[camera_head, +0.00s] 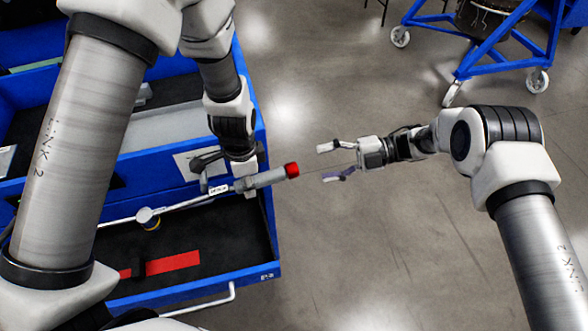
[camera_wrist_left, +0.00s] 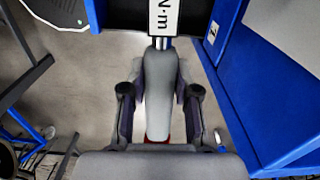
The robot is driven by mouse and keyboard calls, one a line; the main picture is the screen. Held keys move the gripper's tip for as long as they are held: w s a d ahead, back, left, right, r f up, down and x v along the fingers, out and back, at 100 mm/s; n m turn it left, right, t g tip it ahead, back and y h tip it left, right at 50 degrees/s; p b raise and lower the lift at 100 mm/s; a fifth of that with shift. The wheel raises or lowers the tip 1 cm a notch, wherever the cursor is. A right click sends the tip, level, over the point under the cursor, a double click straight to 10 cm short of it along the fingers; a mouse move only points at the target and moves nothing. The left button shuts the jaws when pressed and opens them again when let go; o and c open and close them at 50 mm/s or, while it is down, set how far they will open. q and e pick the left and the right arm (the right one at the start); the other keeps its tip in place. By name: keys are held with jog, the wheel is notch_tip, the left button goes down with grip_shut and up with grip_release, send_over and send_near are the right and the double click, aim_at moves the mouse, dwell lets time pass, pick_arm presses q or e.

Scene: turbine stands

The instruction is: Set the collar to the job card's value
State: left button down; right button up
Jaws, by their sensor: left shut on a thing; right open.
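A torque wrench lies across the head view, its long shaft (camera_head: 185,204) running left to a round head (camera_head: 148,217). Its grey handle (camera_head: 266,179) ends in a red collar (camera_head: 291,170) at the right. My left gripper (camera_head: 246,182) is shut on the grey handle, above the drawer's right edge. In the left wrist view the handle (camera_wrist_left: 158,85) runs between the fingers, below a white "N·m" label (camera_wrist_left: 164,17). My right gripper (camera_head: 338,161) is open and empty, right of the red collar and apart from it. No readable job card value shows.
A blue open drawer (camera_head: 262,268) with a black liner holds a red strip (camera_head: 175,264). A white sheet (camera_head: 186,165) is on the blue cabinet, partly hidden by my arm. A blue wheeled stand (camera_head: 487,60) is at the upper right. Grey floor between is clear.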

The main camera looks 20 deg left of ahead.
aim_at(292, 170)
jog(key=shift+x, duration=2.7)
grip_shut()
jog(key=n+y, duration=0.1)
jog(key=n, duration=0.4)
jog(key=shift+f, duration=0.15)
jog(key=shift+o, duration=0.3)
grip_release()
jog(key=shift+a, duration=0.1)
jog(key=shift+o, duration=0.8)
jog(key=shift+w, duration=0.1)
